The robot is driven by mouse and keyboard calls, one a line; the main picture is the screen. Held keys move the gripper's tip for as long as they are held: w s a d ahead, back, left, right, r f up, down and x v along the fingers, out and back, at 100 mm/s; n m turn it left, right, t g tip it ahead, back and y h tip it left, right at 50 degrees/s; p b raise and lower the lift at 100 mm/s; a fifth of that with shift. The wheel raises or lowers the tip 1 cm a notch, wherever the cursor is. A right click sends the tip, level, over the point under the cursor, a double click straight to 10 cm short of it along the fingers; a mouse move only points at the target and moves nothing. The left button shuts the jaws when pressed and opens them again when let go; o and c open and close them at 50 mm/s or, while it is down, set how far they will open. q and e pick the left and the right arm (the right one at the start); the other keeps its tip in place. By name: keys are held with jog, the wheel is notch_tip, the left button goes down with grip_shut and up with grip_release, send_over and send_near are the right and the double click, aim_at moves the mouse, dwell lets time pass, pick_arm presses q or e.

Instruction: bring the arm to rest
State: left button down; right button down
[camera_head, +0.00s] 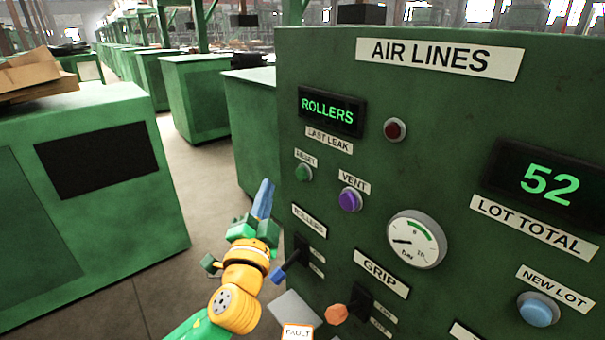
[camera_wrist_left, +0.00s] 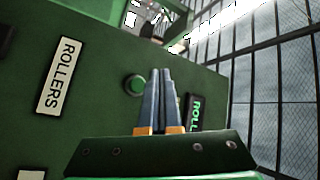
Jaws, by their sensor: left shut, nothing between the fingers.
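My left gripper (camera_head: 264,198) comes in from the lower left in the head view, on an orange and green arm. Its blue-grey fingers point up, in front of the left part of the green AIR LINES panel (camera_head: 450,110). In the left wrist view the fingers (camera_wrist_left: 160,98) lie close together with nothing between them. The green RESET button (camera_head: 304,173) is up and right of the fingertips in the head view; it also shows just left of the fingers in the left wrist view (camera_wrist_left: 135,85). I cannot tell whether the fingers touch anything. My right gripper is not in view.
The panel carries a purple VENT button (camera_head: 349,199), a blue-handled ROLLERS lever (camera_head: 284,270), an orange-knobbed GRIP lever (camera_head: 337,314), a gauge (camera_head: 416,240) and a blue NEW LOT button (camera_head: 537,310). A green cabinet (camera_head: 80,200) stands left, with open floor (camera_head: 170,240) between.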

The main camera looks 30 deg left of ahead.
pick_arm(q)
jog(key=s+d+f+n+g+h, duration=0.2)
jog(key=s+f+g, duration=0.25)
jog(key=f, duration=0.65)
jog(key=s+d+f+n+g+h, duration=0.2)
jog(key=s+f+g, duration=0.25)
jog(key=f, duration=0.65)
jog(key=s+d+f+n+g+h, duration=0.1)
jog(key=s+d+f+g+h, duration=0.15)
jog(key=s+d+f, duration=0.35)
jog(key=s+d+f+g+h, duration=0.2)
jog(key=s+f+g, duration=0.2)
jog(key=s, duration=0.4)
notch_tip(320, 180, down, 17)
jog(key=s+g, duration=0.1)
jog(key=s, duration=0.1)
jog(key=s+a+f+g, duration=0.1)
jog(key=s+a+f, duration=0.1)
jog(key=s+f, duration=0.7)
jog(key=s, duration=0.3)
jog(key=shift+f+y, duration=0.35)
jog(key=shift+g, duration=0.25)
